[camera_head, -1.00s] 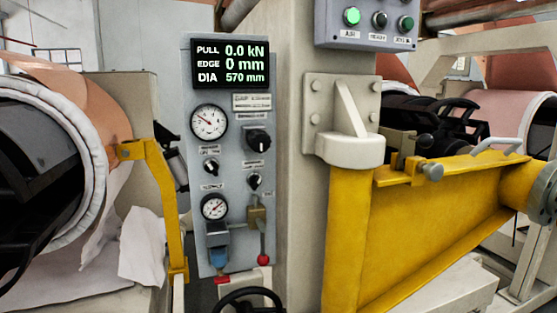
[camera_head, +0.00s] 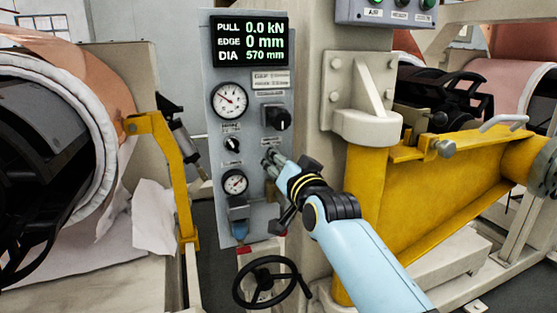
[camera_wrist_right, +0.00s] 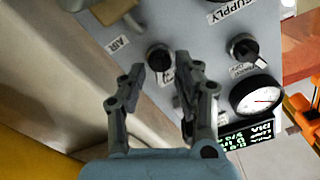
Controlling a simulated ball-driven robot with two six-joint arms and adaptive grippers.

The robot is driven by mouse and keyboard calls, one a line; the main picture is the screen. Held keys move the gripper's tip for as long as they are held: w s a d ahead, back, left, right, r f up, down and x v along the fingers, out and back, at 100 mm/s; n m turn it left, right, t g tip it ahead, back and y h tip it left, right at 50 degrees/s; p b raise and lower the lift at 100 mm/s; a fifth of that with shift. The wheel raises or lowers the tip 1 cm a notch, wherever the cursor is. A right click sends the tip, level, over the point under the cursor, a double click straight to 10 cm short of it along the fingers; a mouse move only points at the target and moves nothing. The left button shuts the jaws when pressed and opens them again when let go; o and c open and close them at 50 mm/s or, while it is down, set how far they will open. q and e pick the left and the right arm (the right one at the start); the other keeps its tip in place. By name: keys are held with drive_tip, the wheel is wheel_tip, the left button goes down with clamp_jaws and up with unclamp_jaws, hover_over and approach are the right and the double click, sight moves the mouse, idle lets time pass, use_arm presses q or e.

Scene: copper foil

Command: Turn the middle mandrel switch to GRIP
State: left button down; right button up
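The grey control panel (camera_head: 211,120) carries a large black knob (camera_head: 277,117), a small black knob (camera_head: 232,144) at left and another small knob at right. In the head view my right gripper (camera_head: 268,161) covers that right knob. In the right wrist view the small right knob (camera_wrist_right: 160,58) shows between the tips of my right gripper (camera_wrist_right: 158,66), whose fingers are apart and empty. The left small knob (camera_wrist_right: 242,48) also shows there. I cannot read the knob labels, so which is the mandrel switch is unclear. My left gripper is out of view.
The panel also has a display (camera_head: 248,41), an upper gauge (camera_head: 230,99) and a lower gauge (camera_head: 235,183). A black handwheel (camera_head: 264,283) is below. A yellow beam (camera_head: 425,205) stands at right. A copper foil roll (camera_head: 95,75) is at left.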

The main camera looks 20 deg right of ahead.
drive_tip(key=shift+w, duration=0.45)
drive_tip(key=shift+c, duration=0.4)
clamp_jaws()
